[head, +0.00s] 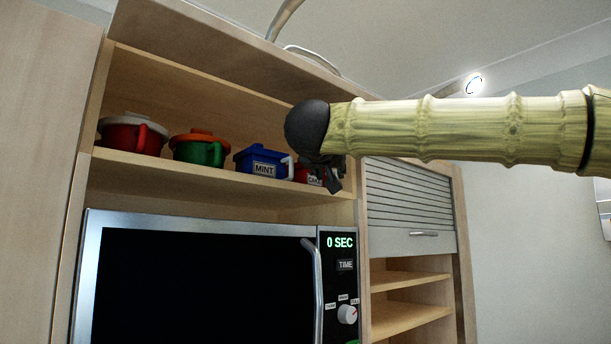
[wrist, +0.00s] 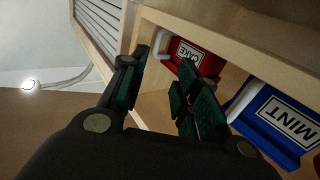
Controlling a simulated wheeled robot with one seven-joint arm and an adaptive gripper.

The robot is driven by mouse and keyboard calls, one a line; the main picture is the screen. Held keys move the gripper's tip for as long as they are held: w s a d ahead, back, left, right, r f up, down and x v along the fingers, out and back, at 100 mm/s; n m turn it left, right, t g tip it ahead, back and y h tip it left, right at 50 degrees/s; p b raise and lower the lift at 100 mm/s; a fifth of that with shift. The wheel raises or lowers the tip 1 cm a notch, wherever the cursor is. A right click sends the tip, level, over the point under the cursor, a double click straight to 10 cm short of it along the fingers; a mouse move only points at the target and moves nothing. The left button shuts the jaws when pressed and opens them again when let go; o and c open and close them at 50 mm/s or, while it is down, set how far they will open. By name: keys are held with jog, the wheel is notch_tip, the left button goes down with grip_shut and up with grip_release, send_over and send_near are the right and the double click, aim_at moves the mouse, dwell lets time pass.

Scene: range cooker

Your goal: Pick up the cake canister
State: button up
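The red cake canister (head: 308,175) stands at the right end of the shelf above the microwave, labelled "CAKE". It is partly hidden behind my gripper (head: 328,178) in the head view. In the wrist view the cake canister (wrist: 199,60) shows its label upside down, with a light handle on its left side. My gripper (wrist: 155,88) is open there, its dark green fingers spread apart with nothing between them. The fingers are near the canister's handle, and one overlaps the canister in the picture. I cannot tell whether they touch it.
The blue mint canister (head: 263,162) stands close to the left of the cake canister, also visible in the wrist view (wrist: 272,118). A green canister (head: 199,150) and a red one (head: 133,135) stand further left. A roller shutter (head: 408,205) is on the right; the microwave (head: 200,285) is below.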

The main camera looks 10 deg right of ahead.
aim_at(312, 174)
jog(key=w, duration=0.2)
jog(key=w+f, duration=0.1)
jog(key=w, duration=0.1)
jog(key=w+d+p, duration=0.1)
jog(key=w, duration=0.1)
jog(key=shift+f, duration=0.2)
jog(key=shift+w+d, duration=0.2)
jog(key=shift+d, duration=0.05)
jog(key=p+x, duration=0.3)
jog(key=shift+w+d+r, duration=0.1)
jog(key=shift+d+r, duration=0.1)
jog(key=shift+d, duration=0.2)
jog(key=shift+d+r+p, duration=0.15)
jog(key=shift+d+p, duration=0.05)
jog(key=shift+p, duration=0.3)
jog(key=shift+w+a+f, duration=0.15)
jog(key=shift+w+f, duration=0.1)
jog(key=shift+w, duration=0.35)
jog(key=shift+s+r, duration=0.1)
jog(key=shift+s, duration=0.2)
jog(key=c, duration=0.5)
jog(key=shift+s, duration=0.1)
grip_shut()
